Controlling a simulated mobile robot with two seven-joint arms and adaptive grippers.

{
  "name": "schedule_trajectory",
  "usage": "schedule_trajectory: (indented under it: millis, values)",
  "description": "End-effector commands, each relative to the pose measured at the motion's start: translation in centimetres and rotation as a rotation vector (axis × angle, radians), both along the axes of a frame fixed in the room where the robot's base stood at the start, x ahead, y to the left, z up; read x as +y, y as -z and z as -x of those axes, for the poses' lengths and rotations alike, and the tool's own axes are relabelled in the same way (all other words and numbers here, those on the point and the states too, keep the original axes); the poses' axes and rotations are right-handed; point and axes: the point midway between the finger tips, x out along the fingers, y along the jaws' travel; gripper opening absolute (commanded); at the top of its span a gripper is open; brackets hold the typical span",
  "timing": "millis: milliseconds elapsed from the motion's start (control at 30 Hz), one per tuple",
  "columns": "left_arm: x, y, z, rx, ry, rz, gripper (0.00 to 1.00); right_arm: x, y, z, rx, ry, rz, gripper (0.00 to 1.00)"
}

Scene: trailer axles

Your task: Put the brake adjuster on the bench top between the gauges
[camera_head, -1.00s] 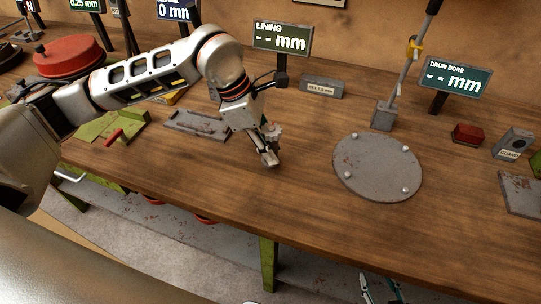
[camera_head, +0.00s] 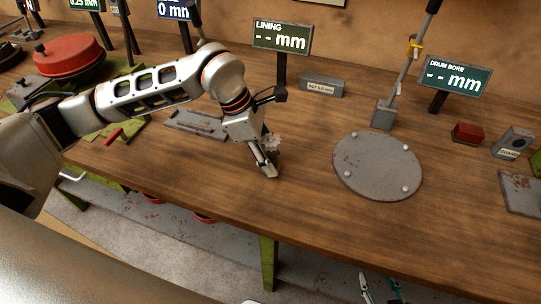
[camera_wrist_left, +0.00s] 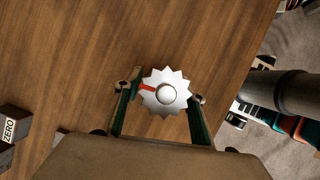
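The brake adjuster (camera_wrist_left: 167,93) is a silvery toothed star wheel with a red mark beside it, seen end-on between the fingers in the left wrist view. In the head view the adjuster (camera_head: 272,143) is small and partly hidden by my left gripper (camera_head: 268,172), which is shut on it. The gripper points down, low over the bench top (camera_head: 310,215); I cannot tell whether anything touches the wood. The lining gauge display (camera_head: 282,37) stands behind, and the drum bore display (camera_head: 456,77) stands to the right. My right gripper (camera_head: 382,288) is open and empty below the front edge.
A round grey plate (camera_head: 377,167) with studs lies right of my left gripper. A grey block (camera_head: 322,87) and a slanted post (camera_head: 384,113) stand behind. A flat grey plate (camera_head: 196,123) lies left. Bare wood surrounds the left gripper in front.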

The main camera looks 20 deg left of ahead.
Motion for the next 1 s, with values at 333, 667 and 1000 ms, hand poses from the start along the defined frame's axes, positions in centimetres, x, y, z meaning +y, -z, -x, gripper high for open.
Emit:
schedule_trajectory:
  millis: [333, 667, 1000]
  values:
    - [1.4, -3.6, 0.1, -0.007, -0.001, 0.0, 0.4, 0.0, 0.2, 0.0, -0.001, 0.0, 0.0, 0.4]
    - [3.8, -9.4, 0.7, -0.004, -0.002, -0.001, 0.4, 0.0, 0.9, 0.0, 0.0, 0.001, -0.001, 0.4]
    - [4.5, -11.4, 0.9, -0.001, 0.0, 0.0, 0.4, 0.0, 1.0, 0.0, 0.0, 0.001, -0.001, 0.4]
